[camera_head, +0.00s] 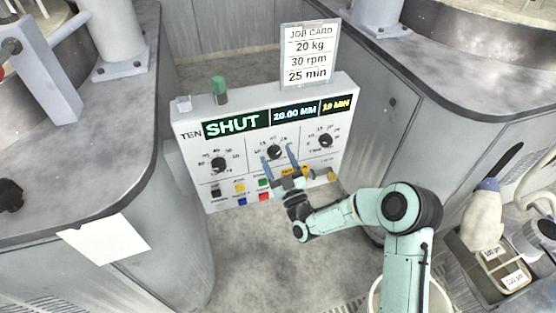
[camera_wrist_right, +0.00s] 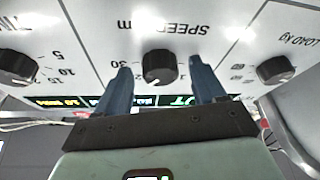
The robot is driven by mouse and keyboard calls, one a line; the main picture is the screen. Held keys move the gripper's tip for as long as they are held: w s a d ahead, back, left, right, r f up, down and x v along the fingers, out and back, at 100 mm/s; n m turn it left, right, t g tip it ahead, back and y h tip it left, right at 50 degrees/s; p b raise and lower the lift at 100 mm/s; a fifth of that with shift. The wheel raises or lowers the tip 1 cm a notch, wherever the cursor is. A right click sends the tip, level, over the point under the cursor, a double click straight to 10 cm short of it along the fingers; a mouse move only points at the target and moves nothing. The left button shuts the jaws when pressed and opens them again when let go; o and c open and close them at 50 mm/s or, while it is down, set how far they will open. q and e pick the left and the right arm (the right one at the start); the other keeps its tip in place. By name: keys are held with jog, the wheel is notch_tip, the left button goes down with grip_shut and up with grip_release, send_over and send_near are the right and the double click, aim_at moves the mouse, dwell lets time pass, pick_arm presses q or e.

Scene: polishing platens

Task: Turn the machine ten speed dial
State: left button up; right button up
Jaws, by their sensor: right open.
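The machine ten panel (camera_head: 190,150) is a white box with three black dials in a row. The middle one is the speed dial (camera_head: 273,152), which also shows in the wrist view (camera_wrist_right: 160,66) under the upside-down word SPEED. My right gripper (camera_head: 279,155) is open in front of it. In the wrist view its two blue fingers (camera_wrist_right: 161,68) stand either side of the speed dial, with gaps to it. Contact with the panel face cannot be told. My left gripper is not in view.
The load dial (camera_head: 217,166) and time dial (camera_head: 326,140) flank the speed dial. The display (camera_head: 236,124) reads SHUT. Coloured buttons (camera_head: 240,187) sit below the dials. A job card (camera_head: 308,57) reads 20 kg, 30 rpm, 25 min. Grey benches (camera_head: 70,190) stand on both sides.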

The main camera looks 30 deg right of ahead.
jog(key=c, duration=1.1)
jog(key=shift+o, duration=0.2)
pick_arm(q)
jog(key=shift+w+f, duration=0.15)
pick_arm(e)
jog(key=shift+m, duration=0.4)
jog(key=m+h, duration=0.1)
jog(key=m, duration=0.1)
jog(key=m+h+b, duration=0.1)
jog(key=m, duration=0.1)
jog(key=shift+a+f, duration=0.1)
jog(key=shift+a, duration=0.1)
jog(key=m+h, duration=0.2)
jog(key=m, duration=0.1)
jog(key=shift+a+g, duration=0.1)
jog(key=shift+g, duration=0.3)
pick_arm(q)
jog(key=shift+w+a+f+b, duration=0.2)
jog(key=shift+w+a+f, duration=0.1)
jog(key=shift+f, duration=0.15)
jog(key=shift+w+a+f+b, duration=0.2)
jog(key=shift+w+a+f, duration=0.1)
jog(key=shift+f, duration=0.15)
pick_arm(e)
jog(key=shift+w+m+g+h, duration=0.1)
jog(key=shift+m+g+h, duration=0.65)
jog(key=shift+m, duration=1.45)
jog(key=o, duration=1.1)
jog(key=shift+c, duration=0.2)
